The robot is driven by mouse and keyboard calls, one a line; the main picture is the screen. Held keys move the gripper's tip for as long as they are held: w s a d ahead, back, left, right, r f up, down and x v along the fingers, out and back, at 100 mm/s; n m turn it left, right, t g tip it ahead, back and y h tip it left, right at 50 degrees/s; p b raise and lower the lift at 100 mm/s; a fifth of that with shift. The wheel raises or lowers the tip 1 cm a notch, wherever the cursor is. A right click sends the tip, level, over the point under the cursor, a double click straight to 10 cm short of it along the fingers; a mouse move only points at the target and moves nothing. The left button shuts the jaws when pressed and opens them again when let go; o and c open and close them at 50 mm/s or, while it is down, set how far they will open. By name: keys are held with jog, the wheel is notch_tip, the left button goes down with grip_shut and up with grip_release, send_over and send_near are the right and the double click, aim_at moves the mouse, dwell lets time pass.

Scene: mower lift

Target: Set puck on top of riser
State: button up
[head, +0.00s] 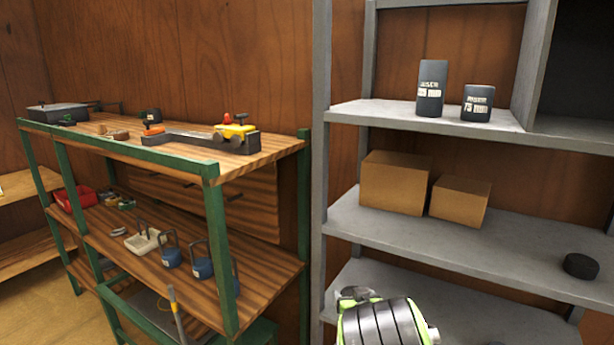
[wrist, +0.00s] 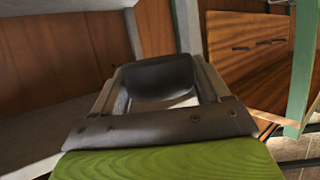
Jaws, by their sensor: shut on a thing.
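My gripper (wrist: 158,84) is shut on a dark, round-edged thing that looks like a puck (wrist: 162,74), held between both fingers in the wrist view. Only part of it shows. In the head view my arm is at the bottom middle and the held puck cannot be made out. A tall dark riser (head: 431,88) and a shorter dark riser (head: 478,103), both with white labels, stand upright on the grey rack's upper shelf. Their tops are bare. Another black puck (head: 580,265) lies on the middle shelf at the right.
Two cardboard boxes (head: 395,183) (head: 460,200) stand on the grey rack's middle shelf (head: 510,245). A grey upright (head: 320,150) bounds the rack on the left. A green-framed workbench (head: 215,172) with tools stands at the left. The upper shelf (head: 385,113) has free room left of the tall riser.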

jog(key=s+d+f, duration=0.2)
jog(key=s+f, duration=0.4)
jog(key=f, duration=0.3)
jog(key=s+d+f+h+b, duration=0.1)
jog(key=s+f, duration=0.5)
jog(key=f, duration=0.3)
jog(key=shift+d+f+m, duration=0.2)
jog(key=shift+d+m, duration=0.15)
jog(key=shift+m, duration=0.05)
jog(key=shift+d, duration=0.1)
